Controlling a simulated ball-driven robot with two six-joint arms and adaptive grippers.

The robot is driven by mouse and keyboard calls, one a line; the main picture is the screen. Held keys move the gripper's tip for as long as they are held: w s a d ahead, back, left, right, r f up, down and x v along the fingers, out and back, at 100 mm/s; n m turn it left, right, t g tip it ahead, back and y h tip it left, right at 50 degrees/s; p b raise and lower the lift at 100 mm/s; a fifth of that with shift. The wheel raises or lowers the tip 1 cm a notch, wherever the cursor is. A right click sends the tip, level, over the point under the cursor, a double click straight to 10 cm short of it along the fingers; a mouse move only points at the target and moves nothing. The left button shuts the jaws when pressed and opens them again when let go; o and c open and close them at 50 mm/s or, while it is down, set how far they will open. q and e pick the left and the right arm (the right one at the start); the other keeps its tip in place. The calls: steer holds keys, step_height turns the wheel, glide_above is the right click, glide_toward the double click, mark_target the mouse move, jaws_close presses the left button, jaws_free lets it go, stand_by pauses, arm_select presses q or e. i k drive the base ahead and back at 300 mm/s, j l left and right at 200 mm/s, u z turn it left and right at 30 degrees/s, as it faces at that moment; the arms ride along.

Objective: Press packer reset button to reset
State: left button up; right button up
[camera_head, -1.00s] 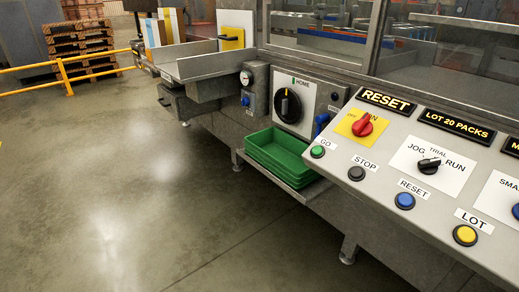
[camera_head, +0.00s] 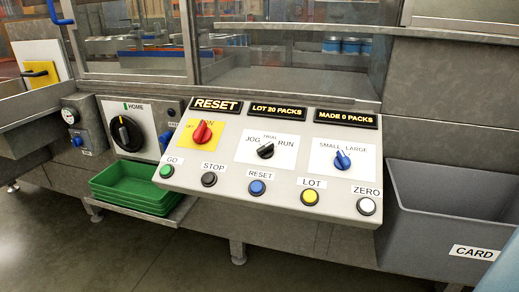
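The blue reset button (camera_head: 257,188) is on the sloped grey control panel (camera_head: 230,165), under a white label reading RESET. It sits between the black stop button (camera_head: 209,179) and the yellow lot button (camera_head: 310,196). A display at the panel's upper left reads RESET (camera_head: 216,105). Other displays read LOT 20 PACKS (camera_head: 278,113) and MADE 0 PACKS (camera_head: 346,118). Neither of my grippers shows in the head view, and nothing covers the button.
The panel also has a green go button (camera_head: 166,171), a white zero button (camera_head: 366,206), a red switch (camera_head: 202,133), a jog/run knob (camera_head: 265,151) and a blue size knob (camera_head: 342,159). Green trays (camera_head: 140,187) stand left; a grey card bin (camera_head: 440,215) stands right. Open floor lies in front.

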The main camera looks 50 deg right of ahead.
mark_target(256, 187)
steer(key=z, duration=1.65)
